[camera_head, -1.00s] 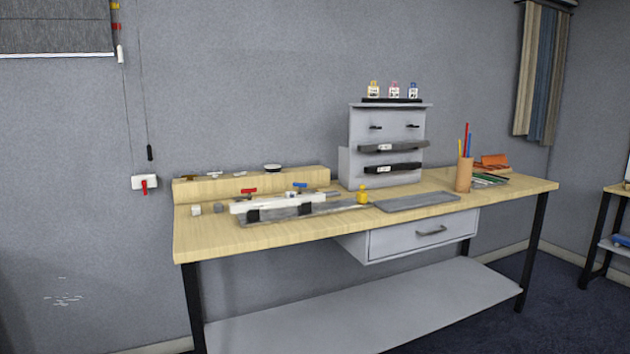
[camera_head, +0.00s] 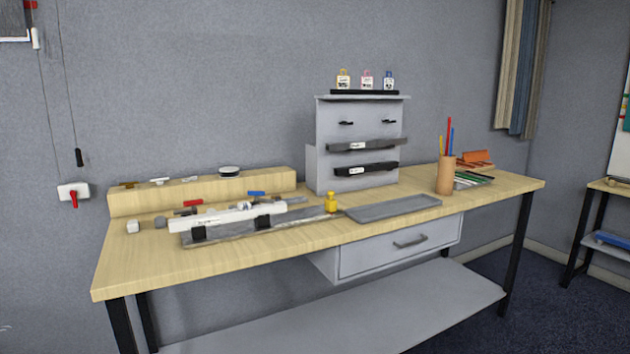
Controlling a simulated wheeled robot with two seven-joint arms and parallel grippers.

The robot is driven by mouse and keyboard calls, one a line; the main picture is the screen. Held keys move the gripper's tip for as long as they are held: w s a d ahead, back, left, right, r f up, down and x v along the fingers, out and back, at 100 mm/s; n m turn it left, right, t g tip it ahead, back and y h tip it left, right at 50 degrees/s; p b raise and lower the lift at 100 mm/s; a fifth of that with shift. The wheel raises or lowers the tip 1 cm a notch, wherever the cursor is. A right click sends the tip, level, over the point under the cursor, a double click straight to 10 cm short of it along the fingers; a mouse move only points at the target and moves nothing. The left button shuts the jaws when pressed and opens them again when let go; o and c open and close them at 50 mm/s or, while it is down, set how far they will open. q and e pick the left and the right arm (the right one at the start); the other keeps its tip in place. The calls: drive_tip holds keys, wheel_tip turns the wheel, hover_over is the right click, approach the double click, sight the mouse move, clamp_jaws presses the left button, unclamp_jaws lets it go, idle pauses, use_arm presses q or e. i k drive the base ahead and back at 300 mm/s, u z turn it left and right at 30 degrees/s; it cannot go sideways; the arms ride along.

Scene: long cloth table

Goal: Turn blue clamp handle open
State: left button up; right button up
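The blue clamp handle (camera_head: 257,193) lies across the top of the clamp at the right part of a white bar fixture (camera_head: 225,219) on the table. A red clamp handle (camera_head: 194,203) sits at the fixture's left part. Black blocks (camera_head: 198,233) are at the fixture's front side, on a grey base plate (camera_head: 290,221). Neither of my grippers is in view.
The wooden table (camera_head: 140,266) has a raised wooden ledge (camera_head: 215,190) behind the fixture. A yellow bottle (camera_head: 331,203), a grey tray (camera_head: 393,208), a grey rack (camera_head: 360,130) and a pencil cup (camera_head: 446,175) stand to the right. The table's front left is clear.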

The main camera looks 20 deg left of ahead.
sight(261, 194)
drive_tip(key=u, duration=0.05)
drive_tip(key=i, duration=0.85)
drive_tip(key=u, duration=0.5)
